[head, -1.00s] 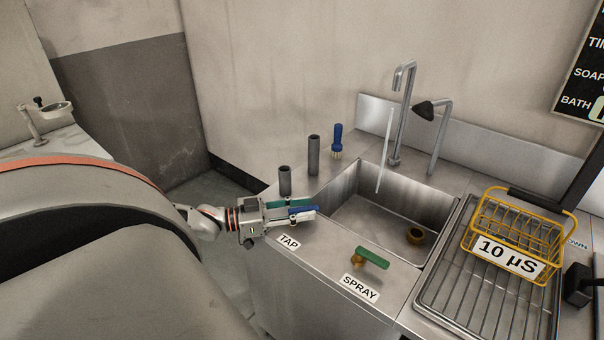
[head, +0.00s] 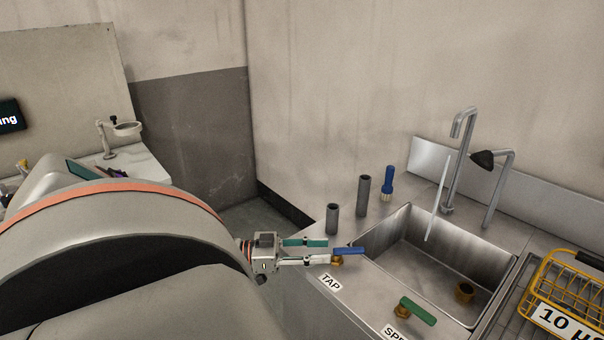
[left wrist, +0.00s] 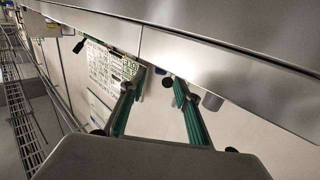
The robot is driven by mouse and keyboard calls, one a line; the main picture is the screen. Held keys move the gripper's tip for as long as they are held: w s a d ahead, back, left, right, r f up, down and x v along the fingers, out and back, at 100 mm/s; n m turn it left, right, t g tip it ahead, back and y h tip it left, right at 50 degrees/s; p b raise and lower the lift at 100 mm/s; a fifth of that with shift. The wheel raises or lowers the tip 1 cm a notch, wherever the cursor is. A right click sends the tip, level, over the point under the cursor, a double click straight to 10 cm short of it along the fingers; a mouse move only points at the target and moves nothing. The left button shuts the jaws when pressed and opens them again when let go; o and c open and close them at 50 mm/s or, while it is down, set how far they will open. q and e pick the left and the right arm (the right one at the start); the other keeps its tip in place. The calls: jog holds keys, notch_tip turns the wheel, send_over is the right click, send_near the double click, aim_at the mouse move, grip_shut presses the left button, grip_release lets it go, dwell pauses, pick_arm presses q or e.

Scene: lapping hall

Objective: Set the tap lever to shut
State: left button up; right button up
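The blue tap lever (head: 349,251) sits on a brass valve on the counter just behind the TAP label (head: 330,282). It points right, toward the sink. My left gripper (head: 327,252) is just left of the lever, fingers apart with nothing between them. A small gap seems to separate the tips from the lever. The left wrist view also shows the two fingers (left wrist: 160,82) spread; I cannot make out the lever there. A thin pale streak like running water (head: 437,198) hangs below the tall spout (head: 460,160) into the sink. My right gripper is out of view.
A green lever (head: 417,311) on brass stands at the SPRAY label. Two grey cylinders (head: 333,219) (head: 363,196) and a blue-handled brush (head: 388,184) stand behind the tap lever. The sink (head: 400,275) lies to its right. A yellow basket (head: 560,290) is at far right.

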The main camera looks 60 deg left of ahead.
pick_arm(q)
jog(key=shift+v, duration=2.2)
